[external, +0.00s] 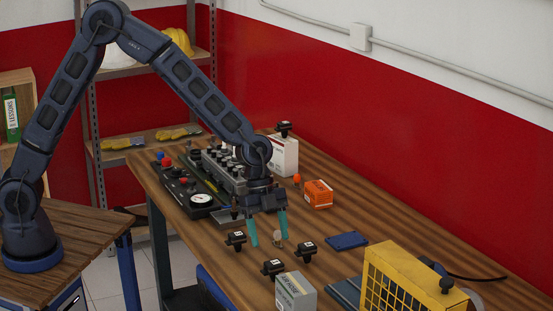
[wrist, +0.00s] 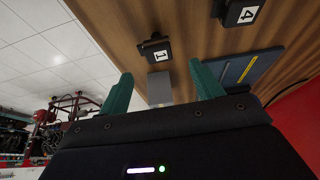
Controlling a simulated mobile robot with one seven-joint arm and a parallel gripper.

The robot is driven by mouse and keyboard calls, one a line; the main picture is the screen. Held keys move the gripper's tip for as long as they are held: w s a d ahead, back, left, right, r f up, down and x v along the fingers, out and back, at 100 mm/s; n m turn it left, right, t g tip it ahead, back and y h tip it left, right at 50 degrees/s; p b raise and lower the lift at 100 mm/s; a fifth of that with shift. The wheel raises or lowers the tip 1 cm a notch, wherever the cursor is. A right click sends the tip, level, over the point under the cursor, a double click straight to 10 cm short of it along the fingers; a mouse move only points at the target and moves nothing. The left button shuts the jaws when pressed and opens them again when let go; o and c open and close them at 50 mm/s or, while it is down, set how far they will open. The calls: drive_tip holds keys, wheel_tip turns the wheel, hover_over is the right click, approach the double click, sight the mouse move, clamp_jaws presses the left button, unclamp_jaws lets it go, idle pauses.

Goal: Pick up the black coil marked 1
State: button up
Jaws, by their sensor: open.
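The black coil marked 1 (wrist: 156,49) lies on the wooden table in the wrist view, beyond my fingertips and close to a grey box (wrist: 160,92). In the external view, a black coil (external: 272,268) beside the grey box (external: 296,291) appears to be this one, though its label is too small to read. A black coil marked 4 (wrist: 240,13) is at the top right of the wrist view. My gripper (external: 268,240) points down above the table with teal fingers apart and nothing between them; it also shows in the wrist view (wrist: 163,87).
Other black coils (external: 236,239) (external: 307,250) lie around my gripper. An engine block (external: 222,170) and a gauge panel (external: 190,190) stand behind it.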

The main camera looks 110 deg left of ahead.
sight(274, 262)
drive_tip(key=x, duration=1)
drive_tip(key=shift+s+f, duration=0.1)
drive_tip(key=shift+c, duration=0.4)
drive_tip(key=c, duration=0.8)
drive_tip(key=shift+c, duration=0.2)
